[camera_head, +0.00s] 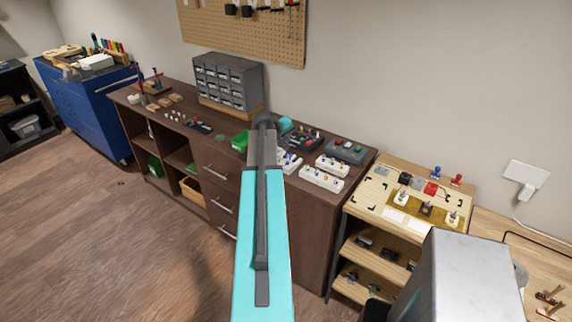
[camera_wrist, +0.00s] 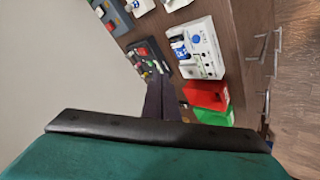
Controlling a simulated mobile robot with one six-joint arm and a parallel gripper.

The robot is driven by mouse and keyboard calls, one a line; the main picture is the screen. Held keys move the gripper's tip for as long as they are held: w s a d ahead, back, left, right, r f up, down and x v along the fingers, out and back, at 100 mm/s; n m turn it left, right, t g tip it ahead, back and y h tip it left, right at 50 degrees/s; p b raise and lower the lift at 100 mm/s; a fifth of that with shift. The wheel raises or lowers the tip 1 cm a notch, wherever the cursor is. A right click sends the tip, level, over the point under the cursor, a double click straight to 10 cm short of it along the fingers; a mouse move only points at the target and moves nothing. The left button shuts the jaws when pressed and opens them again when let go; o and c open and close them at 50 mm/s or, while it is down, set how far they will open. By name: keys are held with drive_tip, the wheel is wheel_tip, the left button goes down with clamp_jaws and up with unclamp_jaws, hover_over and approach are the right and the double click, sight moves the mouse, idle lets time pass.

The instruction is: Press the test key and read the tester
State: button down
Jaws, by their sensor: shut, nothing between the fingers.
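A white tester-like device (camera_wrist: 203,58) lies on the brown cabinet top in the wrist view, with a dark and blue part that looks like a display (camera_wrist: 180,47) and a round blue button (camera_wrist: 196,39). I cannot read anything on it. In the head view the white device (camera_head: 291,165) is partly hidden behind my arm. My gripper (camera_wrist: 161,88) is shut and empty; its dark fingers show in the wrist view, beside the device's lower left, and I see no contact with the button. In the head view its fingertips are hidden.
A dark panel with coloured knobs (camera_wrist: 148,57) lies close to my fingers. Red (camera_wrist: 206,95) and green (camera_wrist: 214,117) bins stand nearby. In the head view, white switch boxes (camera_head: 321,179) sit to the right and a grey drawer unit (camera_head: 228,82) stands at the back left.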

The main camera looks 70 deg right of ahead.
drive_tip(key=shift+f, duration=0.2)
drive_tip(key=b, duration=0.3)
hover_over(287, 163)
drive_tip(key=a, duration=0.1)
drive_tip(key=shift+w+f, duration=0.1)
drive_tip(key=shift+f, duration=3.15)
drive_tip(key=shift+f+b, duration=0.8)
drive_tip(key=shift+f, duration=0.2)
drive_tip(key=shift+f, duration=0.15)
drive_tip(key=shift+f+b, duration=0.3)
drive_tip(key=shift+b, duration=0.1)
drive_tip(key=shift+a+f+b, duration=0.1)
drive_tip(key=shift+f+b, duration=0.3)
drive_tip(key=shift+r, duration=0.2)
drive_tip(key=shift+r+p, duration=0.35)
drive_tip(key=shift+r, duration=0.3)
